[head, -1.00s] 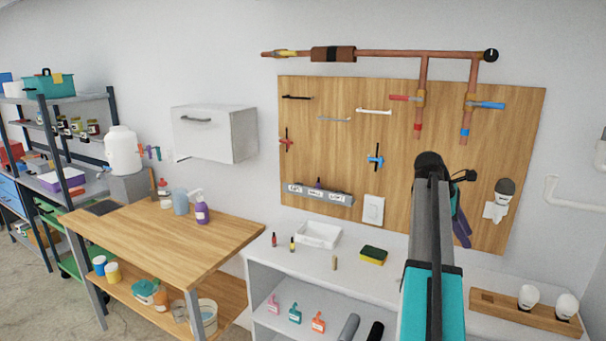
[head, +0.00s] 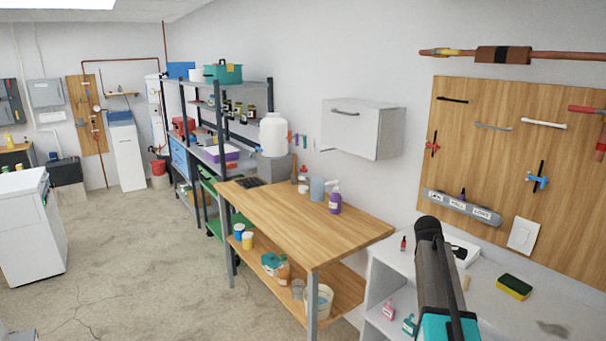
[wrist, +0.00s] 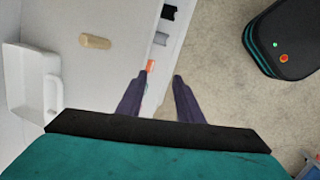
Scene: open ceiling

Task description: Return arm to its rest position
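My arm (head: 436,275) rises at the lower right of the head view, in front of the white shelf unit, and its gripper end cannot be made out there. In the wrist view my gripper (wrist: 163,84) points down with its two dark fingers apart and nothing between them. Below the fingers are the edge of the white counter and the concrete floor.
The white counter holds a yellow-green sponge (head: 514,287), a small cork-like piece (wrist: 95,41) and a white tray (wrist: 30,85). A wooden workbench (head: 300,215) stands left of the counter. Open floor (head: 140,260) lies further left.

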